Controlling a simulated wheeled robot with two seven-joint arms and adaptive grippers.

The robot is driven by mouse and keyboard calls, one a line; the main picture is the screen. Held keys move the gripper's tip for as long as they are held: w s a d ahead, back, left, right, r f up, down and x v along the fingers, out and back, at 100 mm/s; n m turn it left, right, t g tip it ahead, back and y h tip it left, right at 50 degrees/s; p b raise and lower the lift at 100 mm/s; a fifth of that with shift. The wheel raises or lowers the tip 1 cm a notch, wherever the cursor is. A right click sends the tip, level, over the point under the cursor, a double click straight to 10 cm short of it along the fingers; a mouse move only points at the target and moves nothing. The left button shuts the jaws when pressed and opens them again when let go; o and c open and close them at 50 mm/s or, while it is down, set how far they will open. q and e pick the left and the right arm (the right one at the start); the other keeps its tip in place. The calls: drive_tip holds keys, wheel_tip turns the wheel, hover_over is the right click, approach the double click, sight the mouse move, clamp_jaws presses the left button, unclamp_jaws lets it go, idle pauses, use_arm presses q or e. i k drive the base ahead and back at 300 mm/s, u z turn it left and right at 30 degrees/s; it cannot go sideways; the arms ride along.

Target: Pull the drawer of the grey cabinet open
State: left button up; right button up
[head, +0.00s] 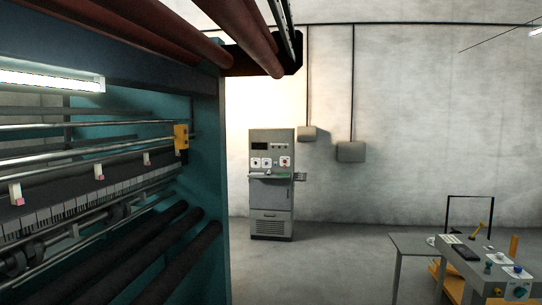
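The grey cabinet (271,184) stands upright against the far wall, left of the picture's middle. Its upper part carries small dials and a dark display, and a narrow shelf juts out below them. A door panel sits under the shelf. The drawer (270,215) is near the bottom, with a small handle, and looks shut. A dark vent grille lies below it. Neither of my grippers shows in this view.
A large teal machine (213,200) with rollers fills the left side, its near post close to the cabinet in the picture. A grey table (415,244) and a control console (478,262) stand at the lower right. Bare floor (330,265) lies between them, up to the cabinet.

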sight(257, 215)
drive_tip(key=z, duration=0.05)
drive_tip(key=i, duration=0.9)
drive_tip(key=z, duration=0.25)
drive_tip(key=i, duration=3.9)
drive_tip(key=u, duration=0.3)
drive_tip(key=i, duration=1.9)
drive_tip(key=u, duration=0.3)
drive_tip(key=i, duration=2.3)
drive_tip(key=u, duration=0.05)
